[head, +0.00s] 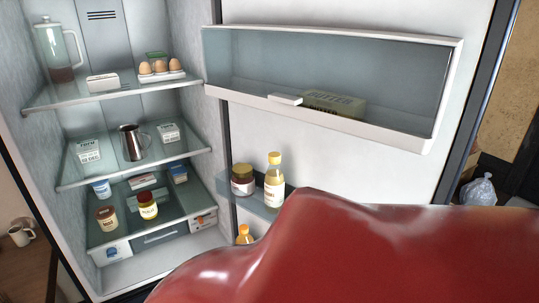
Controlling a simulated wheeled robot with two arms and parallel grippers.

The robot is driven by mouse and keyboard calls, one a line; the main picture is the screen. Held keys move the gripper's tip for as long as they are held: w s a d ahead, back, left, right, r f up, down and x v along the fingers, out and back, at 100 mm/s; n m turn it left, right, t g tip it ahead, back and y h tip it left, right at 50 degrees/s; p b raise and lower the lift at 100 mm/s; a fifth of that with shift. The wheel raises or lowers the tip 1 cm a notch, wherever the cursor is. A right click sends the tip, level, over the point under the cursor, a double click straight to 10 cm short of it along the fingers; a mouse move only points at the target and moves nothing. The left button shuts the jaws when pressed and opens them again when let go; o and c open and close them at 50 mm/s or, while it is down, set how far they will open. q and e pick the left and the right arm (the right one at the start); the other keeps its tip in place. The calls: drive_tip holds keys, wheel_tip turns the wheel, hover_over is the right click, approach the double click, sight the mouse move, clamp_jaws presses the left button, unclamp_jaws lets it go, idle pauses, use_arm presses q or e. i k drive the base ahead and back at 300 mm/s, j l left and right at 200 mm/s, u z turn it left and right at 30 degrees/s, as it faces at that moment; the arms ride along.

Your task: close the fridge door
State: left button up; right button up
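The fridge (115,110) stands open at the left, with its shelves and drawer facing me. Its door (455,80) is swung wide open to the right, and its inner side faces me. The door has a clear upper bin (330,60) with a butter box (335,104) in it. A lower door shelf (257,203) holds a jar (243,180) and a yellow-capped bottle (274,178). The lower part of the door is hidden by a glossy red shape close to the camera. Neither of my grippers is in view.
Fridge shelves hold a pitcher (57,50), eggs (160,67), a metal jug (131,142), tofu packs (87,150) and several jars. A clear bag (479,190) lies beyond the door's right edge.

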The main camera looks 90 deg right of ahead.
sight(363, 161)
drive_tip(key=k+l+u, duration=0.15)
drive_tip(key=k+u, duration=0.95)
drive_tip(key=k+z, duration=0.3)
drive_tip(key=k, duration=0.2)
drive_tip(key=k+l+z, duration=0.1)
drive_tip(key=k+z, duration=0.25)
drive_tip(key=k, duration=0.2)
drive_tip(key=k+l+z, duration=0.3)
drive_tip(key=k, duration=0.2)
drive_tip(key=z, duration=0.95)
drive_tip(key=i+j+u, duration=0.1)
drive_tip(key=i+j, duration=0.15)
drive_tip(key=j, duration=0.15)
